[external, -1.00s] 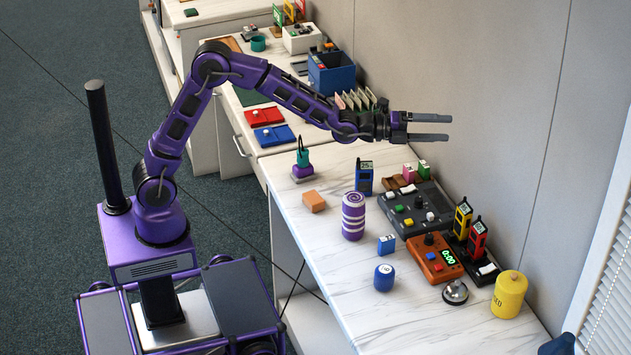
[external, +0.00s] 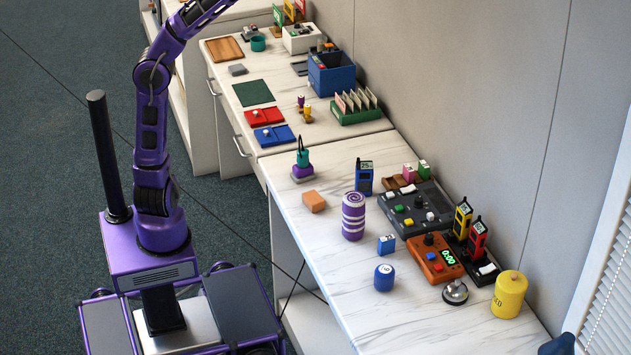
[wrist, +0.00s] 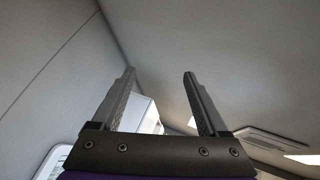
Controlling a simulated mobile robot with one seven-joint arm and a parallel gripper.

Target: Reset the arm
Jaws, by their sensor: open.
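My gripper (wrist: 158,82) shows in the wrist view with its two grey fingers apart and nothing between them. Behind the fingers are only the wall and ceiling. In the external view my purple arm rises nearly upright from its base and leaves the picture at the top. My gripper is outside that view. No object is seen in contact with the arm.
The near white counter (external: 330,285) holds a purple-striped can (external: 353,216), an orange block (external: 314,201), a dark control box (external: 416,208), an orange timer box (external: 435,257) and a yellow canister (external: 509,294). A blue bin (external: 331,76) stands on the far counter. Air above the counters is clear.

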